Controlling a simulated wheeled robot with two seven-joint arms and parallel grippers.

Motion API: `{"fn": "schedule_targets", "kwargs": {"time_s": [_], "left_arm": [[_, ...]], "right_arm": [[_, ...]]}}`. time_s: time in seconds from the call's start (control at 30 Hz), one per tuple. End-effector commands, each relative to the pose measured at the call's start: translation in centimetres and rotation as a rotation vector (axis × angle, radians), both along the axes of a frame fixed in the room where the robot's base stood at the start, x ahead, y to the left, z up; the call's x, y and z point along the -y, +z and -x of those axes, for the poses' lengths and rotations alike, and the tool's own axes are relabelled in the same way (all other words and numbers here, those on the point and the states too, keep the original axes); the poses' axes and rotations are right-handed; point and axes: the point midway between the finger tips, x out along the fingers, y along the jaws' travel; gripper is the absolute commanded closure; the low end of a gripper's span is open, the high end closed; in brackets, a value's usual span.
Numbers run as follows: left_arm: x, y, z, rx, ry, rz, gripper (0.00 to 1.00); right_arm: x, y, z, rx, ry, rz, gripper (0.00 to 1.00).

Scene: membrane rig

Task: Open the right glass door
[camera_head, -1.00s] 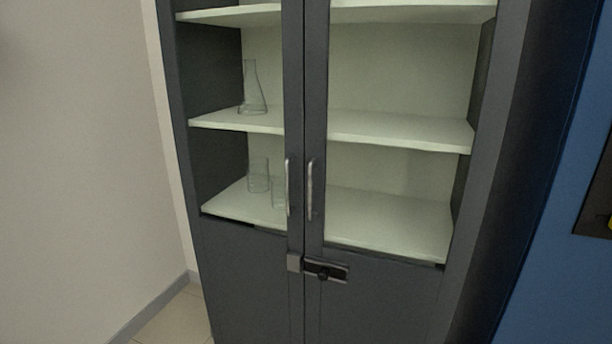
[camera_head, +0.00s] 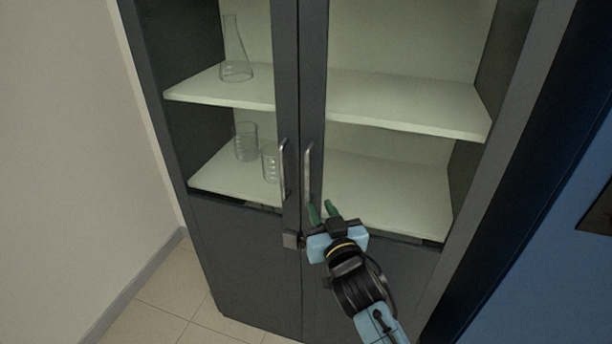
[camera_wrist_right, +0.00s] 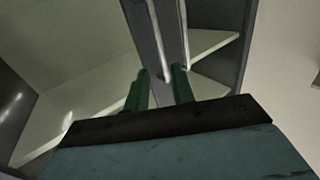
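The right glass door (camera_head: 313,75) of the dark grey cabinet is closed beside the left door (camera_head: 286,80). Its upright metal handle (camera_head: 308,168) is near the middle seam, next to the left door's handle (camera_head: 282,170). My right gripper (camera_head: 321,210) is open, its green fingers pointing up at the lower end of the right handle. In the right wrist view a handle (camera_wrist_right: 158,42) runs down toward the gap between the fingers (camera_wrist_right: 160,90). I cannot tell whether they touch it. My left gripper is not in view.
A flask (camera_head: 234,62) and beakers (camera_head: 246,142) stand on the left-hand shelves. A wall (camera_head: 60,150) is at left.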

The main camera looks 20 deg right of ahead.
Motion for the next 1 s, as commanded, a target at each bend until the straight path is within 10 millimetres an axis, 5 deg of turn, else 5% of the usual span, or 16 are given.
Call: {"fn": "schedule_targets", "kwargs": {"time_s": [0.5, 1.0], "left_arm": [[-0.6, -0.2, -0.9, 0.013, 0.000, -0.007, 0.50], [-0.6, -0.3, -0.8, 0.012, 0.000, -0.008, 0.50]], "right_arm": [[0.0, 0.0, -9.5, 0.000, 0.001, 0.002, 0.75], [0.1, 0.0, -11.3, -0.001, 0.001, 0.001, 0.75]]}}
